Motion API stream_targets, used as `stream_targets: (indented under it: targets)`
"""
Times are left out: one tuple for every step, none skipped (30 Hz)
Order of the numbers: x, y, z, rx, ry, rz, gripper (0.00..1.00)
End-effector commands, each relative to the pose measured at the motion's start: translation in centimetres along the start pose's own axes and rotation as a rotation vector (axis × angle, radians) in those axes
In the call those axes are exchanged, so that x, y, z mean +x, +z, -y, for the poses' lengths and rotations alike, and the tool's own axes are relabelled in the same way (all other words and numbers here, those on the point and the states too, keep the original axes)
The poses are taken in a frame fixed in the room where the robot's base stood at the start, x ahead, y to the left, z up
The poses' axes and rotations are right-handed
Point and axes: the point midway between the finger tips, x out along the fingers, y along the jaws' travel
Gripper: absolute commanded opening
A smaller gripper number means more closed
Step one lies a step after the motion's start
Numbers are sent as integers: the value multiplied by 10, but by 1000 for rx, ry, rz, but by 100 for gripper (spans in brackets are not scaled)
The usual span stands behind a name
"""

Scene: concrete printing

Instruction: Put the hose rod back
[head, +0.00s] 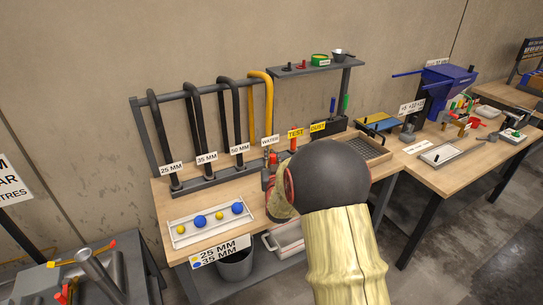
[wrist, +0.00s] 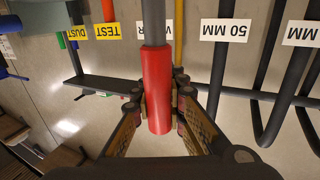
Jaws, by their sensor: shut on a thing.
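My gripper (wrist: 158,98) is shut on a rod with a red grip (wrist: 157,82) and a grey shaft (wrist: 154,22). In the wrist view, which is upside down, the shaft covers part of the WATER label. In the head view my gripper (head: 271,183) is over the near bench, mostly hidden by my arm, and I cannot make out the held rod clearly. A grey rack (head: 212,181) at the back holds black hoses labelled 25, 35 and 50 MM (head: 237,120) and a yellow hose (head: 268,100) by the WATER label (head: 270,141).
A white tray (head: 183,238) with blue and yellow balls is at the front left of the bench (head: 160,205). TEST (head: 296,133) and DUST (head: 318,127) labels stand right of WATER. A raised shelf (head: 300,68) is behind. A bucket (head: 235,266) stands below.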

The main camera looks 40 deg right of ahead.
Motion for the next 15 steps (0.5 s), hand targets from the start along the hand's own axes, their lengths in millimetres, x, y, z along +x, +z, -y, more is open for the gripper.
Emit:
stream_targets:
  targets:
    - [0, 3, 0, 0, 0, 0, 0]
    - [0, 3, 0, 0, 0, 1, 12]
    - [0, 2, 0, 0, 0, 1, 14]
    - [0, 2, 0, 0, 0, 1, 16]
    - [0, 2, 0, 0, 0, 1, 18]
    - [0, 2, 0, 0, 0, 1, 20]
    - [0, 2, 0, 0, 0, 1, 22]
    - [0, 2, 0, 0, 0, 1, 24]
    - [0, 2, 0, 0, 0, 1, 26]
    - [0, 2, 0, 0, 0, 1, 28]
    - [0, 2, 0, 0, 0, 1, 29]
    - [0, 2, 0, 0, 0, 1, 31]
    - [0, 2, 0, 0, 0, 1, 32]
    - [0, 2, 0, 0, 0, 1, 32]
    - [0, 2, 0, 0, 0, 1, 32]
